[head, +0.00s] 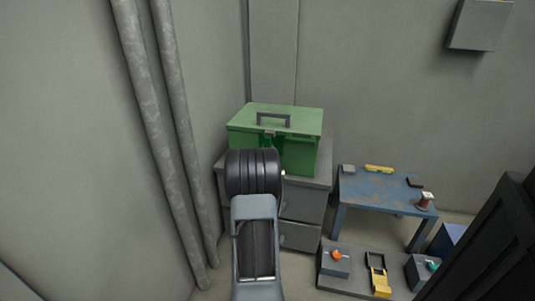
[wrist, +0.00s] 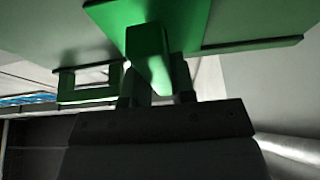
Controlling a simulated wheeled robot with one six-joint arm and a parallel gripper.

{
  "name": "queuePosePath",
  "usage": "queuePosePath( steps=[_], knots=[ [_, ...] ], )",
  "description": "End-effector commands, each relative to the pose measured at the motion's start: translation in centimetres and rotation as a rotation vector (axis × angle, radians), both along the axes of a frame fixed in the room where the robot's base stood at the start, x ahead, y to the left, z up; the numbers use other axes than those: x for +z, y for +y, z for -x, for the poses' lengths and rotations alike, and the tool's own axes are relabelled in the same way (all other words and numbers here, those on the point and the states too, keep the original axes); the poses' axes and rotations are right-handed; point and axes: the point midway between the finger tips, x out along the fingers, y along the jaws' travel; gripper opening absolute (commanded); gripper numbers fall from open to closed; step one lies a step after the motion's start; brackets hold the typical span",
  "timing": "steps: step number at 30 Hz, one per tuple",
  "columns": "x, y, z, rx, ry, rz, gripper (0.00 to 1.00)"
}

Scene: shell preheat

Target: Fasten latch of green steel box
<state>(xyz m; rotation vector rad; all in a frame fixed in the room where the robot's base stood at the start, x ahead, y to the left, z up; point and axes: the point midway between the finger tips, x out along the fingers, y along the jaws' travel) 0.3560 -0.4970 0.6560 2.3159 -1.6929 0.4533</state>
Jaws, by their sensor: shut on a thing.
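The green steel box (head: 299,118) stands on a grey drawer cabinet, with its lid down and a dark carrying handle (head: 274,119) on top. My arm covers part of the box's front in the head view. In the wrist view, a green latch piece (wrist: 148,60) hangs from the box's edge and sits at my gripper (wrist: 160,78), whose dark fingers are closed on it. A green U-shaped bracket (wrist: 91,96) shows to the left of the fingers. Whether the latch is engaged I cannot tell. In the head view my gripper is hidden behind my arm.
The grey cabinet (head: 300,205) stands in the corner, with vertical pipes (head: 158,120) on the left wall. A blue table (head: 380,187) with small items is to the right. A low grey platform (head: 350,283) carries several devices. A dark object blocks the lower right.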

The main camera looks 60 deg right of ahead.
Motion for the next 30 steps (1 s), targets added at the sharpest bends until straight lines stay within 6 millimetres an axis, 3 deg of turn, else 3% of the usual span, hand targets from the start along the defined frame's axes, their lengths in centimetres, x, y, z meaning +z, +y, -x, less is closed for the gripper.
queuePosePath(
  steps=[12,13,20,30],
  knots=[
    [-0.03,0.01,-0.04,0.000,0.011,0.002,0.00],
    [-0.03,0.01,-0.04,0.000,0.011,0.002,0.24],
    [-0.01,0.00,-0.02,0.000,0.008,0.002,0.47],
    [-0.11,0.33,0.08,0.000,0.008,0.001,0.49]
  ],
)
